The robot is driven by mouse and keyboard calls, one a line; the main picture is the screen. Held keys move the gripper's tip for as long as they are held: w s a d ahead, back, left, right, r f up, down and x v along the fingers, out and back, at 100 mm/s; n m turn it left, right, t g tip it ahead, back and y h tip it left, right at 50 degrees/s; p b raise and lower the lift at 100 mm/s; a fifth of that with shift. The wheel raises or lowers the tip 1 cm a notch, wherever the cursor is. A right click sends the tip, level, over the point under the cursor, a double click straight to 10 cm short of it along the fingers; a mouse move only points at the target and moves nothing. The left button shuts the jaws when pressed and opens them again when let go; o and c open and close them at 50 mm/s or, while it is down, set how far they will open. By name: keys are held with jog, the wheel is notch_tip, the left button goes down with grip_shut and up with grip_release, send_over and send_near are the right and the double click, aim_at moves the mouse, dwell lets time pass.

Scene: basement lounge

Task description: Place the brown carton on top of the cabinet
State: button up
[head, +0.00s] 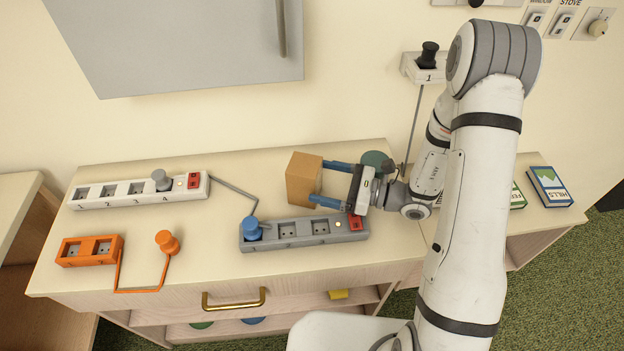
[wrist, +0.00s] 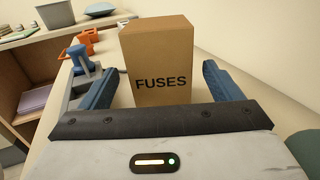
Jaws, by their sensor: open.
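The brown carton (head: 303,180) stands upright on the cabinet top (head: 240,180), behind the grey power strip. In the wrist view the carton (wrist: 160,65) shows the word FUSES on the side facing me. My gripper (head: 322,182) is open, and its two blue fingers reach along either side of the carton. In the wrist view my gripper (wrist: 163,90) has visible gaps between the carton and both fingers. The carton's lower part is partly hidden by the gripper body in that view.
A grey power strip (head: 290,232) with a blue plug lies just in front of the carton. A white strip (head: 120,192) and an orange strip (head: 88,251) lie to the left. A green round thing (head: 374,160) is behind my gripper.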

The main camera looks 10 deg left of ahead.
jog(key=shift+s+d, duration=0.15)
jog(key=shift+d, duration=1)
